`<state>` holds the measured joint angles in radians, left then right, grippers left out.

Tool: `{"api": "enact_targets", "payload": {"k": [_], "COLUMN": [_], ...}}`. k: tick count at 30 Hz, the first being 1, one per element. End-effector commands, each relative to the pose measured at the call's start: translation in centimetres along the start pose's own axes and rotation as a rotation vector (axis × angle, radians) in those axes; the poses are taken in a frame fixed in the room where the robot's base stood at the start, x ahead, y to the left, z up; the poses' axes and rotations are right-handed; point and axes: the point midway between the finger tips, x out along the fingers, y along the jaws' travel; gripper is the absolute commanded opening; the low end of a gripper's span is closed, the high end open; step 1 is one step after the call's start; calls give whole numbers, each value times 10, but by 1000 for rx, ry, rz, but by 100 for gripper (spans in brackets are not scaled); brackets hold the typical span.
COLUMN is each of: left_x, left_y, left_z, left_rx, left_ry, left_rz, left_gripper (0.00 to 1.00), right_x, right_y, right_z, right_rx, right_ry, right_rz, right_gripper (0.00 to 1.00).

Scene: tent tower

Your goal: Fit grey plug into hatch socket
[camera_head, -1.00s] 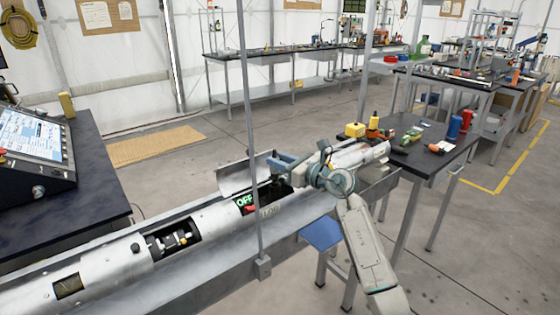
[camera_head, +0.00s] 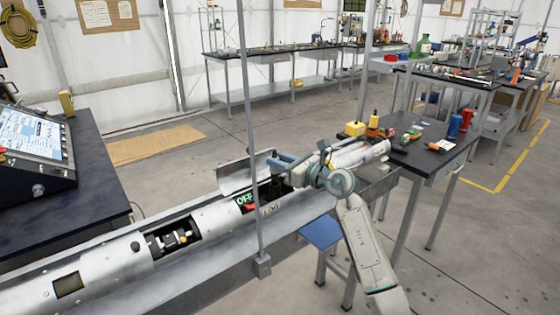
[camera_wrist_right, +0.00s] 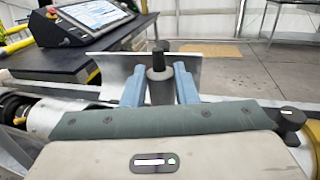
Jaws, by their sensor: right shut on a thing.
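My right gripper (camera_head: 277,163) is at the open hatch of the long silver cylinder. In the right wrist view its blue fingers (camera_wrist_right: 160,84) are shut on the grey plug (camera_wrist_right: 159,88), a dark grey upright cylinder with a narrower top. The hatch lid (camera_head: 247,173) stands raised behind the opening. In the head view the plug is hard to make out against the dark opening (camera_head: 272,191), and the socket is hidden. I cannot tell whether plug and socket touch. My left gripper is not in view.
The silver cylinder (camera_head: 115,260) lies in a grey metal trough, with a second opening (camera_head: 172,239) to the left. A thin upright post (camera_head: 251,110) stands in front of the lid. A black table (camera_head: 432,150) with small parts is at right, a console (camera_head: 35,140) at left.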

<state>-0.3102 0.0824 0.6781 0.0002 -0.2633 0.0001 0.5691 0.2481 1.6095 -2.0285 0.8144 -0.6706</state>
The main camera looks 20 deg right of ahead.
Motion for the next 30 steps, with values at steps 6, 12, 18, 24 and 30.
{"api": "enact_targets", "payload": {"k": [6,12,18,24,30], "left_x": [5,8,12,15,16], "left_y": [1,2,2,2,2], "left_z": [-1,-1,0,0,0], "left_rx": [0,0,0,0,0], "left_ry": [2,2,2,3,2], "left_rz": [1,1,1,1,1], "left_gripper": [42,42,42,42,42], "right_x": [0,0,0,0,0], "right_y": [0,0,0,0,0], "right_z": [-7,-12,-17,-22,-24], "right_rx": [1,1,1,1,0], "right_ry": [0,0,0,0,1], "right_rz": [0,0,0,0,0], "right_gripper": [0,0,0,0,34]}}
